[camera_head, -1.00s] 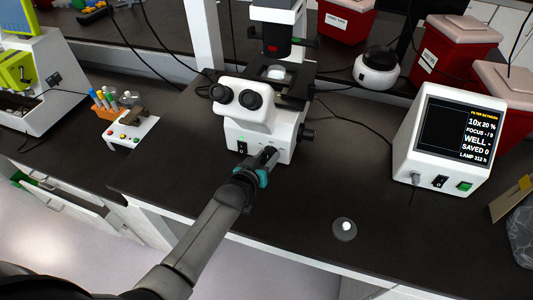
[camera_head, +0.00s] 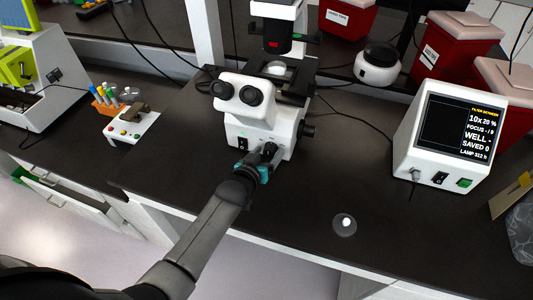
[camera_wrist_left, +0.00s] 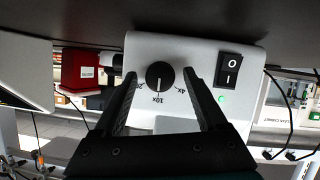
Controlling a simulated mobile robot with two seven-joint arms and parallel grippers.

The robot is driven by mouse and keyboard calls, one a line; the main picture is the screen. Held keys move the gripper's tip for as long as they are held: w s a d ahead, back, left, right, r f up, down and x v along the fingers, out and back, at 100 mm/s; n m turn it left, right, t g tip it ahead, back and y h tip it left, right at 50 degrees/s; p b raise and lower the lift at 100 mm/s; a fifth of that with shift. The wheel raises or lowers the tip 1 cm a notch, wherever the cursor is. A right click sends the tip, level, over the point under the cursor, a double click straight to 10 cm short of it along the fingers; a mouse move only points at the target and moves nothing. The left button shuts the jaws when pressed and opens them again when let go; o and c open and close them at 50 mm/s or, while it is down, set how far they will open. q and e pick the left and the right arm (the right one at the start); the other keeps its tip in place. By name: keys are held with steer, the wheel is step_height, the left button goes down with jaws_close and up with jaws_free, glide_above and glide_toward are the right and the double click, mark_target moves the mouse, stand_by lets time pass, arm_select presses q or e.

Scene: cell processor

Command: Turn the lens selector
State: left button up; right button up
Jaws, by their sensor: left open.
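The lens selector (camera_wrist_left: 159,76) is a round black knob on the white front of the microscope (camera_head: 240,122), with marks 20, 10x and 4x around it. Its white pointer line is at the 10x mark. My left gripper (camera_wrist_left: 162,78) is open, with one finger on each side of the knob in the left wrist view. I cannot tell whether the fingers touch it. In the head view my left gripper (camera_head: 268,153) is at the lower right of the microscope front and largely hides the knob. My right gripper is out of view.
A black power switch (camera_wrist_left: 229,70) with a green light is beside the knob. The display box (camera_head: 457,135) at the right reads 10x. A small clear dish (camera_head: 344,225) lies near the bench's front edge. A tube rack (camera_head: 112,104) stands at the left. Bench around the dish is clear.

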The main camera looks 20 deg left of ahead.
arm_select(q)
steer(key=shift+s, duration=0.1)
steer(key=p+v, duration=0.1)
steer(key=v, duration=1.4)
steer(key=shift+p, duration=0.4)
